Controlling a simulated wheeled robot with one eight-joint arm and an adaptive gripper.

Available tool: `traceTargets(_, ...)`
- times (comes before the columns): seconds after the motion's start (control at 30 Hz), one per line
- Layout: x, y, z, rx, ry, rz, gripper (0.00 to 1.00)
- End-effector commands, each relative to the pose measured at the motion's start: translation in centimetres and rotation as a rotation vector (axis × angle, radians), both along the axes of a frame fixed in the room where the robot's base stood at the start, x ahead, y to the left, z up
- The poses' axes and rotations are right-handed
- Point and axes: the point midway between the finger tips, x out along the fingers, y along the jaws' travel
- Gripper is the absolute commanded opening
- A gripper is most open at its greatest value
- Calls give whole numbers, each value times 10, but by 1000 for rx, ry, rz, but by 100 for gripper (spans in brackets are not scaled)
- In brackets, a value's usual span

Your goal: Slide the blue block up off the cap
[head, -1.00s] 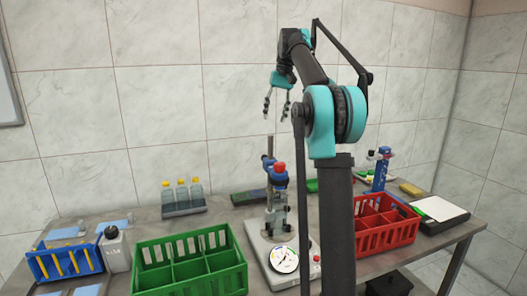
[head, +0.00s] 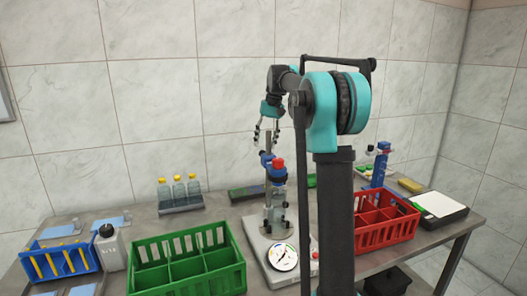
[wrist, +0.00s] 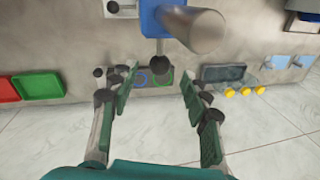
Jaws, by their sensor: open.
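The blue block (head: 266,160) sits on the upright post of the press-like stand, beside a red knob (head: 277,163). In the wrist view the blue block (wrist: 151,18) is at the top centre, with a thick grey post (wrist: 195,28) rising through or beside it. A short rod with a dark ball (wrist: 160,64) sticks out from the block towards my gripper. My gripper (head: 266,133) is just above the block in the head view, pointing down. In the wrist view its two fingers (wrist: 157,85) are spread, with nothing held between them. I cannot make out the cap.
A green crate (head: 133,258) stands left of the stand's pale base (head: 257,238), and a red crate (head: 359,236) stands right. Behind are a bottle tray (head: 180,208) and a dark tray (head: 245,194). A blue rack (head: 40,270) and white bottle (head: 112,252) are at far left.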

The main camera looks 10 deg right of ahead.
Motion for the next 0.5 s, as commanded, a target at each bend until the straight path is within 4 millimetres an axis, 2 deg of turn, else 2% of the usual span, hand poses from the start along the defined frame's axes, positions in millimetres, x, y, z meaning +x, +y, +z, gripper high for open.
traceTargets(0.1, 0, 4, -19, 0, 0, 1, 47)
traceTargets(0.2, 0, 6, -29, 0, 0, 1, 47)
traceTargets(0.5, 0, 8, -39, 0, 0, 0, 47)
